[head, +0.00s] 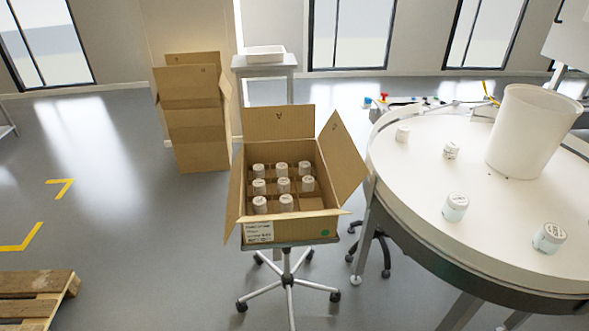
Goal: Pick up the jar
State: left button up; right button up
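Several small white-lidded jars are in the head view. On the round white table (430,185) at the right, one jar (455,207) stands near the front edge and another jar (549,237) stands further right. A third jar (451,150) and a small white piece, perhaps a jar or lid (402,134), are further back. More jars (283,185) stand in rows inside an open cardboard box (320,225). The box's front right compartment looks empty. Neither of my grippers shows.
The box sits on a wheeled stand (288,275) left of the table, with a gap between. A large white tub (530,130) stands on the table. Stacked cartons (197,135) are behind left; a wooden pallet (35,293) lies front left. Floor between is clear.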

aim_at(402, 134)
jog(key=i+j+u, duration=0.75)
jog(key=j, duration=0.2)
jog(key=i+j+u, duration=0.6)
jog(key=i, duration=0.3)
jog(key=i+z, duration=0.45)
jog(key=i, duration=0.2)
jog(key=i+j+z, duration=0.1)
jog(key=i+z, duration=0.35)
jog(key=i, duration=0.15)
jog(key=i+z, duration=0.2)
jog(key=i, duration=0.5)
jog(key=i+z, duration=0.25)
jog(key=i, duration=0.45)
jog(key=i+j+z, duration=0.2)
jog(key=i, duration=0.45)
jog(key=i+l+z, duration=0.15)
jog(key=z, duration=0.25)
jog(key=i+z, duration=0.7)
jog(key=z, duration=0.15)
jog(key=i+j+z, duration=0.1)
jog(key=i+z, duration=0.2)
jog(key=z, duration=0.15)
jog(key=i+j+z, duration=0.2)
jog(key=z, duration=0.2)
jog(key=i, duration=0.05)
